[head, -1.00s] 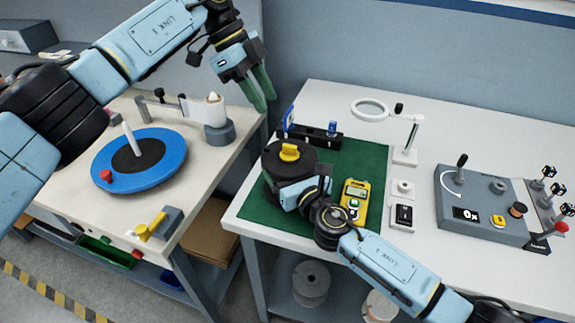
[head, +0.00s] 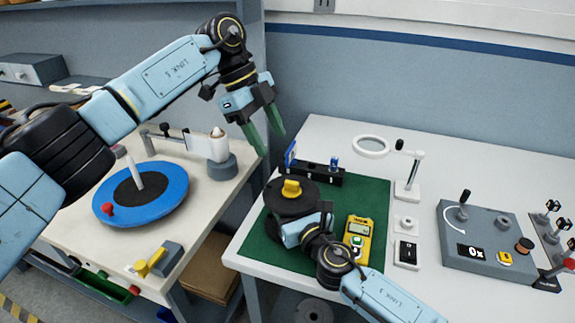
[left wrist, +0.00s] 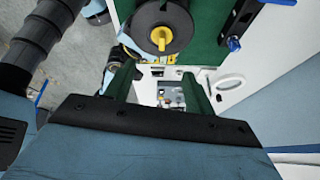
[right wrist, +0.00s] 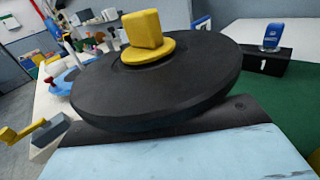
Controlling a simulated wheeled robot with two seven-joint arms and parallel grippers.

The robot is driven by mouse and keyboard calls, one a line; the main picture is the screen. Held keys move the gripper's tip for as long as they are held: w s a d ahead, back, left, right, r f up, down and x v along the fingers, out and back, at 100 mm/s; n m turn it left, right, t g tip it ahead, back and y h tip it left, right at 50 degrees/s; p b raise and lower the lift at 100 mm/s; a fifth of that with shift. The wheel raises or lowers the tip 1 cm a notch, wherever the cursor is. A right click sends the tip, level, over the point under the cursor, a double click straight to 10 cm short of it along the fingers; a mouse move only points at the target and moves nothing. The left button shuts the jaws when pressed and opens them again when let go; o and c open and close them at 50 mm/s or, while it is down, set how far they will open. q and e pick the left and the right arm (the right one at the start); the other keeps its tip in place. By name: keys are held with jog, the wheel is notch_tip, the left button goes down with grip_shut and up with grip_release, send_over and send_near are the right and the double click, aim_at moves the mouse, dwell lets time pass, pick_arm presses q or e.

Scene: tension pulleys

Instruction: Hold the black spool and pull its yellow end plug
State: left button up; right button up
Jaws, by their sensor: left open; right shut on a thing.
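The black spool (head: 292,203) is at the left of the green mat (head: 368,206), with the yellow end plug (head: 291,188) seated in its top. In the right wrist view the spool (right wrist: 150,85) fills the middle and the plug (right wrist: 143,35) stands up from it. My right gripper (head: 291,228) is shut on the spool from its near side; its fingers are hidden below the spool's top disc. My left gripper (head: 265,140) is open and empty, raised above and behind the spool, green fingers apart. In the left wrist view the plug (left wrist: 161,38) lies beyond the fingers.
A black block with blue pieces (head: 318,172) stands just behind the spool. A yellow meter (head: 358,238) lies right of it. A magnifier stand (head: 407,188) and a grey control box (head: 487,238) stand farther right. The left bench holds a blue turntable (head: 170,190).

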aim_at(291, 183)
pick_arm(q)
jog(key=s+d+m+t+y, duration=0.4)
jog(key=s+m, duration=0.1)
jog(key=m, duration=1.1)
jog(key=x, duration=0.7)
jog(key=w+x, duration=0.1)
jog(key=x, duration=0.3)
jog(key=shift+r, duration=0.15)
jog(key=c, duration=1)
